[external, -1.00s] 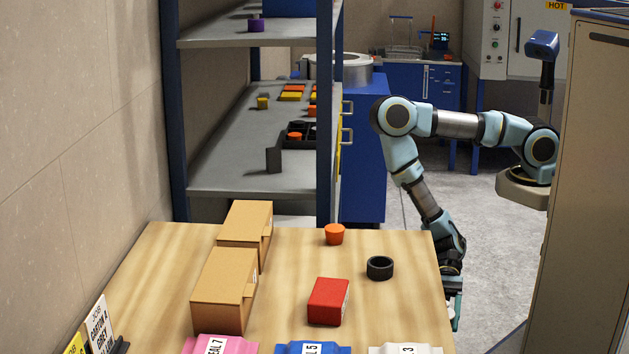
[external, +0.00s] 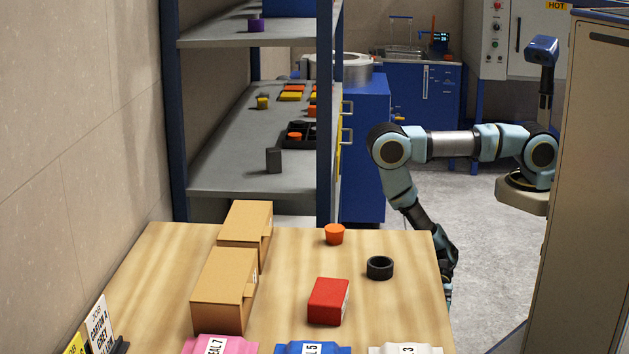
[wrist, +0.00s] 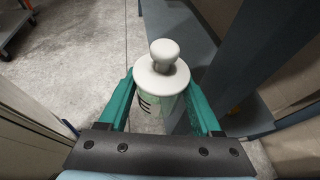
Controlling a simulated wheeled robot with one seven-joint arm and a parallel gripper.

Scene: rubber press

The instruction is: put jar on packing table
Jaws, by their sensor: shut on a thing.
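The jar (wrist: 160,82) is white with a round knob on its lid and dark and green marks on its side. In the wrist view it stands between the teal fingers of my gripper (wrist: 160,112), which is shut on it. The wooden packing table (external: 165,290) fills the front of the external view.
On the table are two cardboard boxes (external: 224,290), a red box (external: 328,302), a black ring (external: 380,268), an orange cup-like piece (external: 335,234) and several labelled bags along the front (external: 312,348). A grey shelf rack (external: 235,178) stands behind. Bare wood shows around the ring.

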